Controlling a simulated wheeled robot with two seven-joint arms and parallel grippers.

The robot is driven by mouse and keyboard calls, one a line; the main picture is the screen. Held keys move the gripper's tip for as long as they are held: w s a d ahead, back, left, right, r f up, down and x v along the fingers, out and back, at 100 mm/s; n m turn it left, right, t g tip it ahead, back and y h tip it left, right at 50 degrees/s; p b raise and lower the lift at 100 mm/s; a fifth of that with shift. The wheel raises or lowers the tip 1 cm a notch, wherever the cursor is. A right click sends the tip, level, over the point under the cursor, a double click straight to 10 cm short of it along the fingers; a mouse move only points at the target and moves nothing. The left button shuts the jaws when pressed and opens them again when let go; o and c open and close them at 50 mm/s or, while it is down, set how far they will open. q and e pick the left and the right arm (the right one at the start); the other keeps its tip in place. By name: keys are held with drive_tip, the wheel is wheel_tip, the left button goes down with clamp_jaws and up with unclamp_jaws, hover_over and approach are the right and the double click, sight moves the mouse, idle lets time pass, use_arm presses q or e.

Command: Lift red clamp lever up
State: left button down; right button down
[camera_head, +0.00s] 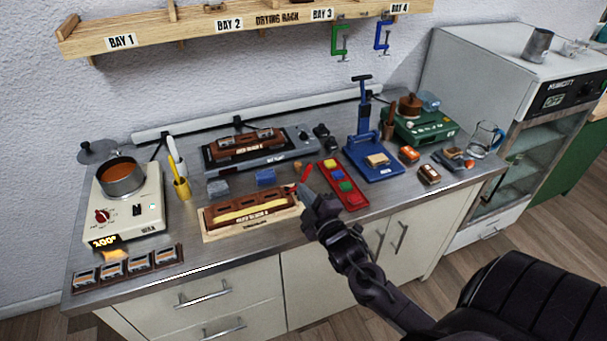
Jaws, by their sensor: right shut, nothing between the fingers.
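The red clamp lever (306,173) stands tilted upward at the right end of the wooden clamp block (225,233), which holds brown and yellow layered strips (247,213). My right gripper (305,190) is shut and empty, with its fingertips just below the lever near the block's right end. It hides part of the lever's base, and I cannot tell whether it touches the lever. My left gripper is not in view.
A red tray (349,200) with coloured pieces lies right of the gripper. A blue press (373,160) stands behind it. A grey machine (262,158) is behind the block. A hot plate with a pot (121,180) stands at the left. The counter's front edge is close.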

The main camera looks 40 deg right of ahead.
sight(304, 176)
drive_tip(key=w+d+p, duration=0.1)
drive_tip(key=w, duration=0.1)
drive_tip(key=w+d+p, duration=0.1)
drive_tip(key=w, duration=0.1)
drive_tip(key=w+d+p, duration=0.2)
drive_tip(key=w, duration=0.1)
drive_tip(key=shift+f, duration=0.4)
drive_tip(key=shift+s+d+f, duration=0.2)
drive_tip(key=shift+s+d, duration=0.05)
drive_tip(key=shift+d, duration=0.05)
drive_tip(key=shift+w+a, duration=0.1)
